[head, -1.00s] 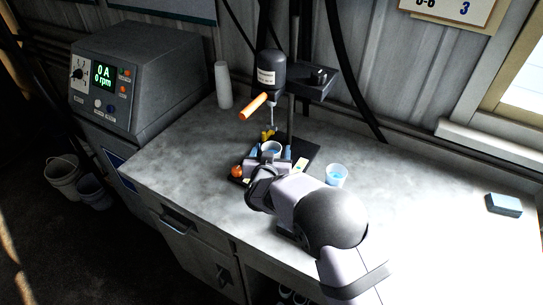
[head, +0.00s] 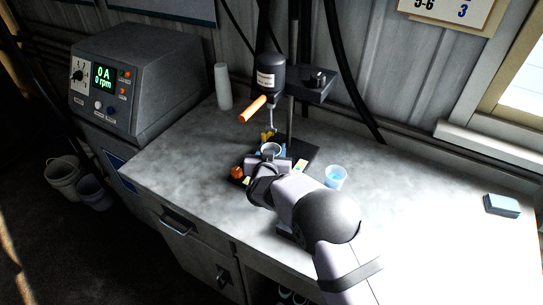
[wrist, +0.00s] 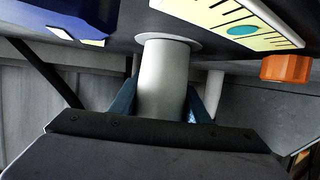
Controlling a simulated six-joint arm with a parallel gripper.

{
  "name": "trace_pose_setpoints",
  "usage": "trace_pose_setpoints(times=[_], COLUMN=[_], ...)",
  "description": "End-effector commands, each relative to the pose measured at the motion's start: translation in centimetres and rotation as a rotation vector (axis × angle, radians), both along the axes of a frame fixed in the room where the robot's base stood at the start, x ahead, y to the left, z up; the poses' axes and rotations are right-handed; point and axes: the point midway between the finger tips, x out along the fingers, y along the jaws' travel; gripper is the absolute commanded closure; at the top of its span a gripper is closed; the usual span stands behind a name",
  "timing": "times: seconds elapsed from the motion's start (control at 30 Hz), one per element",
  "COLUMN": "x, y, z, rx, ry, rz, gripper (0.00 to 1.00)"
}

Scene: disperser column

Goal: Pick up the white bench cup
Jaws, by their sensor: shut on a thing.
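The white bench cup (head: 271,149) stands under the disperser on its dark base plate in the head view. In the wrist view the cup (wrist: 164,82) is a pale cylinder with a wider rim, set between two blue fingers. My gripper (head: 272,155) reaches it from the front, and its fingers (wrist: 160,100) are shut on the cup's sides. The gripper body hides the cup's lower part in the head view. I cannot tell whether the cup is clear of the plate.
The disperser motor (head: 271,75) with its orange handle (head: 252,109) hangs just above the cup. A cup of blue liquid (head: 336,177) stands close on the right. An orange knob (head: 237,172) is at the left. The bench's right side is mostly clear, with a blue block (head: 502,205).

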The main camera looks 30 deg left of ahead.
Motion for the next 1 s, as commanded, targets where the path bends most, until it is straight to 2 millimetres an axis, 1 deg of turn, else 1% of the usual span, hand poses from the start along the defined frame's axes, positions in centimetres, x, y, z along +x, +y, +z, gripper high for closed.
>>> trace_pose_setpoints(times=[0.17,0.33,0.43,0.53,0.57,0.67,1.0], x=[0.0,0.0,0.0,0.1,-0.3,-2.1,-8.8], y=[0.0,0.0,0.0,0.1,0.0,-0.8,-3.5], z=[0.3,1.0,1.9,3.6,3.7,3.3,3.4], rx=[0.001,0.003,0.003,0.006,0.003,-0.001,0.002], ry=[-0.002,-0.001,-0.002,-0.004,-0.002,0.0,-0.001], rz=[0.0,-0.001,0.0,0.0,0.0,0.003,0.003], gripper=[0.81,0.81,0.81,0.81,0.81,0.81,0.81])
